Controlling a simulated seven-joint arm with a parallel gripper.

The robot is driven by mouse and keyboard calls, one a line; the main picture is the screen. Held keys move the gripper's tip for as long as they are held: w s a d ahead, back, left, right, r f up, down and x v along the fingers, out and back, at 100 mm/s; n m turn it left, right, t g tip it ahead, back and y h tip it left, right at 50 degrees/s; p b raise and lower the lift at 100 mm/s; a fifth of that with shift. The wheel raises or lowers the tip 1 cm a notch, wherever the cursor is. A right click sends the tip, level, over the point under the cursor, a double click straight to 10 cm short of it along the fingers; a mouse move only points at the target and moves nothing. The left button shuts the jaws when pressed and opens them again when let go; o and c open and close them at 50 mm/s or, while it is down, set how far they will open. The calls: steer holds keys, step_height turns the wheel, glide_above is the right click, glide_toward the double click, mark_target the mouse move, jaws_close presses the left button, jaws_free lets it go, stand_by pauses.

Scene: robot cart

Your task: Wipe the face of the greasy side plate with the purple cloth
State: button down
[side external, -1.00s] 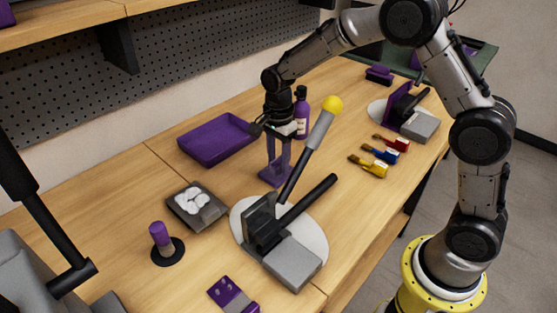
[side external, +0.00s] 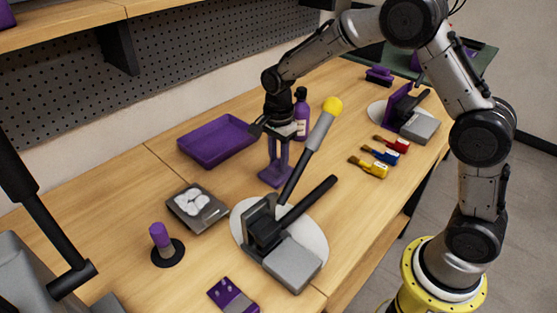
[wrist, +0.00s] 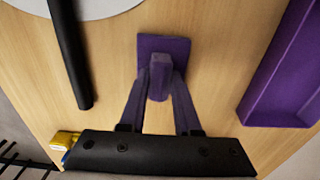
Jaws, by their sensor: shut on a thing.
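My gripper (side external: 276,165) points down at the middle of the bench and is shut on the knob of a purple pad (side external: 274,180), which I take for the cloth. In the wrist view the knob (wrist: 160,82) sits between my fingertips (wrist: 160,75), above the square pad (wrist: 165,45). The pad is at or just above the bench; I cannot tell which. A purple upright plate (side external: 400,104) stands on a similar far fixture. Which is the greasy side plate, and any grease, I cannot tell.
A lever with a yellow ball (side external: 333,105) rises beside my gripper. A purple tray (side external: 184,147) and purple bottle (side external: 301,120) stand behind. Brushes (side external: 370,166) lie to the right. A grey dish (side external: 178,202) with white rounds and a purple-topped post (side external: 160,236) are left.

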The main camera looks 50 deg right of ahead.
mark_target(279, 160)
steer(key=shift+r, duration=3)
steer(key=shift+s+r+m, duration=0.1)
steer(key=shift+s+m, duration=0.1)
steer(key=shift+m, duration=0.1)
steer(key=w+a+r+m, duration=0.1)
steer(key=w+a+r, duration=0.55)
steer(key=a, duration=0.35)
steer(key=a+f+n, duration=0.1)
steer(key=a+f, duration=0.1)
steer(key=a, duration=1.3)
steer(key=shift+w+a+n, duration=0.2)
steer(key=shift+w+n, duration=0.1)
steer(key=shift+w, duration=0.15)
